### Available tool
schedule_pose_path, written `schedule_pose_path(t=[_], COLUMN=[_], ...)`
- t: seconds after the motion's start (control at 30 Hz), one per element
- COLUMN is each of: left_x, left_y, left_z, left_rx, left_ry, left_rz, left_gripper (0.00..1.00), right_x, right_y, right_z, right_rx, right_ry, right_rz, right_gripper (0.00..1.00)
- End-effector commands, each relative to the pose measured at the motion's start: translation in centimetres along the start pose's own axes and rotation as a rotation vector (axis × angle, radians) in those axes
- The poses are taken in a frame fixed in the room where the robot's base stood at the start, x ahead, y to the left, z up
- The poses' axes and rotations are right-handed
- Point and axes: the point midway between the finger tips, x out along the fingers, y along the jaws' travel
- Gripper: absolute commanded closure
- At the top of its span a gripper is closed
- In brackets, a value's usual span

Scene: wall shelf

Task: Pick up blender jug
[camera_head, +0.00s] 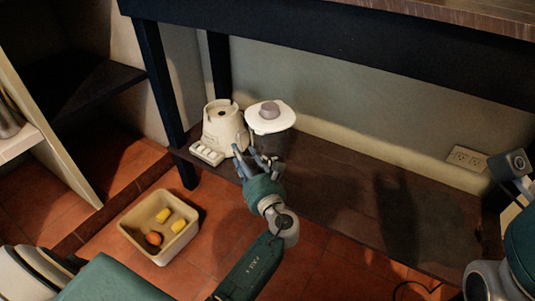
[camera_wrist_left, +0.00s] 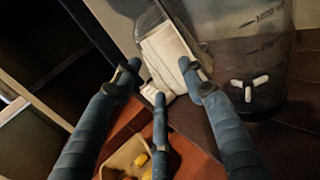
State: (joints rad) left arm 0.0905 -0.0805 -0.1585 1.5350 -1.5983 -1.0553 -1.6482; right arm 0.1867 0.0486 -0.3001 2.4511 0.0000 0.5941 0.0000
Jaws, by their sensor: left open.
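The blender jug (camera_head: 272,121) stands on the brown low shelf with a white lid and a grey cap. Its clear, dark body with markings shows at the upper right of the left wrist view (camera_wrist_left: 250,60). The white blender base (camera_head: 222,128) stands just left of the jug, apart from it. It also shows in the wrist view (camera_wrist_left: 165,50). My left gripper (camera_head: 255,158) is open and empty, in front of the base and jug. In the wrist view its spread fingers (camera_wrist_left: 160,82) point at the base, with the jug to their right. My right gripper's fingers are out of view.
A cream bin (camera_head: 131,235) with yellow and orange items stands on the tiled floor at the left. A dark table leg (camera_head: 160,85) rises left of the base, and a tabletop (camera_head: 350,28) overhangs the shelf. The shelf (camera_head: 345,195) is clear to the right.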

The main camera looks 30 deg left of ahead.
Motion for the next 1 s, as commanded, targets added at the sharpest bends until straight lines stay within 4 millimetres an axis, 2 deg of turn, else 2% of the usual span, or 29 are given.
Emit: schedule_pose_path(t=[0.23, 0.53, 0.73, 1.0], left_x=[3.3, 3.7, 3.7, 3.7], left_y=[0.2, 0.2, 0.2, 0.1], left_z=[-0.1, 0.1, 0.0, 0.4], left_rx=[-0.002, -0.001, -0.001, -0.006], left_ry=[-0.002, 0.001, 0.001, -0.006], left_rz=[0.001, 0.000, 0.000, -0.001], left_gripper=[0.58, 0.58, 0.98, 1.00], right_x=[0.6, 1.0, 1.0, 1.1], right_y=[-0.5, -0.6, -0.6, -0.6], right_z=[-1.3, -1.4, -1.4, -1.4], right_rx=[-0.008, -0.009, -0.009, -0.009], right_ry=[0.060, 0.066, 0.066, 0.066], right_rz=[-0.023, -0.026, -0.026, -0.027], right_gripper=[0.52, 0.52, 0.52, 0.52])
